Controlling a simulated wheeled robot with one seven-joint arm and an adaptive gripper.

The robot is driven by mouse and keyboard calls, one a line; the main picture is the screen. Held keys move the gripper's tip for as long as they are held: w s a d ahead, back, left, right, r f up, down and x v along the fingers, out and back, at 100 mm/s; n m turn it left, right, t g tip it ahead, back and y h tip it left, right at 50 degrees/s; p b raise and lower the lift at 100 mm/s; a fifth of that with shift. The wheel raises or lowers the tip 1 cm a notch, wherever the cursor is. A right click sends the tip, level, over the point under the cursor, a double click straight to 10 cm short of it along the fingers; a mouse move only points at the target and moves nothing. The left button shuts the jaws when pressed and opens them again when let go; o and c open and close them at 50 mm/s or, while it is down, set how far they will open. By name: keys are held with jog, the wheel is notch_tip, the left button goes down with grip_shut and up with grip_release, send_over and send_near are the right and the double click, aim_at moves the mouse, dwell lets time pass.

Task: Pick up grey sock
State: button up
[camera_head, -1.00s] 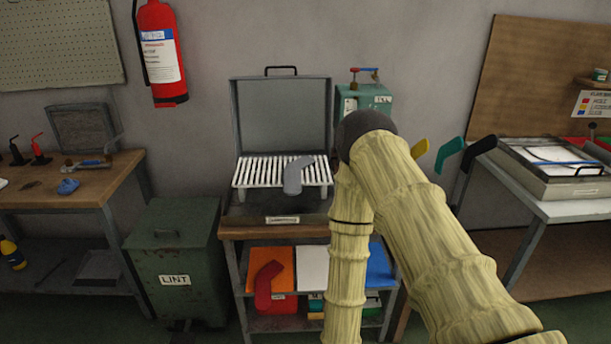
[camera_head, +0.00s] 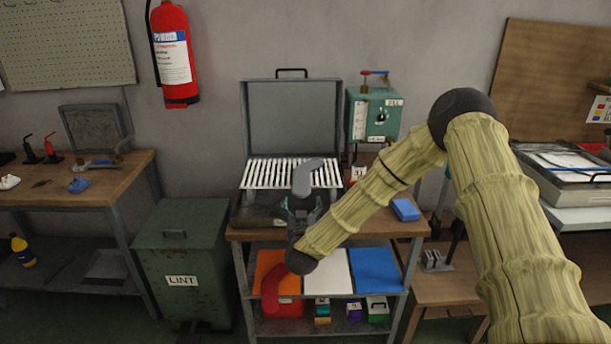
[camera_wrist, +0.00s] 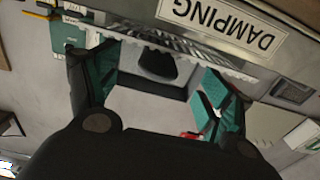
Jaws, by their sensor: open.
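The grey sock (camera_head: 315,169) sits at the front edge of the white slatted rack (camera_head: 262,174), in the open grey box on the middle bench. My gripper (camera_head: 302,203) is open just in front of the sock's lower end in the head view. In the wrist view the sock shows as a dark shape (camera_wrist: 158,63) beyond and between the spread teal fingers (camera_wrist: 155,88), with a gap to each finger. My gripper hides part of the sock's lower end in the head view.
The raised lid (camera_head: 291,118) stands behind the rack. A green tank with a valve (camera_head: 373,116) stands right of it, and a blue block (camera_head: 405,209) lies on the bench. A green lint bin (camera_head: 182,262) stands left.

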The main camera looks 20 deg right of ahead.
aim_at(302, 193)
jog(key=shift+r+p+x, duration=0.2)
jog(key=shift+p+x, duration=0.45)
jog(key=shift+x, duration=2.65)
jog(key=c, duration=0.9)
